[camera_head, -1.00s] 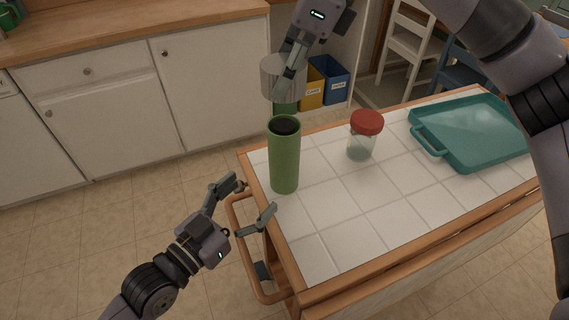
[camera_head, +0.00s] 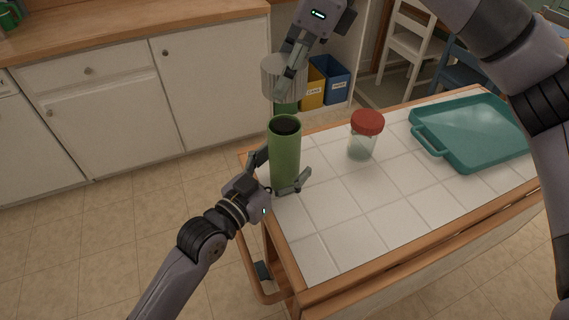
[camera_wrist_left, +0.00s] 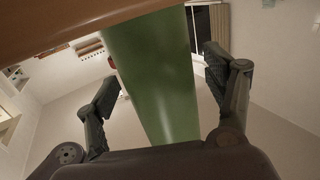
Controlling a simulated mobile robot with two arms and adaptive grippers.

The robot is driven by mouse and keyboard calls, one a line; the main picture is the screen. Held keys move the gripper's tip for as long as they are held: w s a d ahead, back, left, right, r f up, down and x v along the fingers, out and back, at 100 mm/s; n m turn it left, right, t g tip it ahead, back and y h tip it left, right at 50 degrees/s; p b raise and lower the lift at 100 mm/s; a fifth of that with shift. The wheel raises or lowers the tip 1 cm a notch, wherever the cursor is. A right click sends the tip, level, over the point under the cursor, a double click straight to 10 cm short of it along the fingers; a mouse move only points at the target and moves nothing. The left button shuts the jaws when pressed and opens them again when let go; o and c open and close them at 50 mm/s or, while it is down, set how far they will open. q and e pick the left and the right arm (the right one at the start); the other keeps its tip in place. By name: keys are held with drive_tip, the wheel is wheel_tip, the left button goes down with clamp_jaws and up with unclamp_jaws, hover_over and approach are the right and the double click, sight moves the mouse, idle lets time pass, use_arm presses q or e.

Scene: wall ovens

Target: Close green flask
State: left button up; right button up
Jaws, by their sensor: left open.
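In the left wrist view the green flask (camera_wrist_left: 155,75) rises between the two spread fingers (camera_wrist_left: 165,95), with a gap visible at least on the right. My right gripper (camera_head: 287,82) is above and behind the flask, with its fingers on a grey cylindrical lid (camera_head: 270,76). Its far finger is hidden.
A jar with a red lid (camera_head: 366,123) stands right of the flask. A teal tray (camera_head: 475,135) lies at the right of the tiled cart top (camera_head: 335,230). Yellow (camera_head: 312,92) and blue (camera_head: 332,80) bins stand behind. The near tiles are clear.

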use_arm(q)
drive_tip(key=shift+c, duration=0.3)
drive_tip(key=c, duration=1.7)
drive_tip(key=shift+c, duration=0.2)
use_arm(e)
hover_over(280, 124)
drive_tip(key=d, duration=0.1)
drive_tip(key=shift+s+d+f, duration=0.1)
drive_tip(key=shift+f, duration=1.15)
drive_tip(key=shift+s+d+f, duration=0.1)
drive_tip(key=shift+f, duration=1.15)
drive_tip(key=shift+a+f, duration=0.1)
drive_tip(key=shift+f, duration=0.8)
use_arm(q)
clamp_jaws()
use_arm(e)
drive_tip(key=shift+f, duration=0.55)
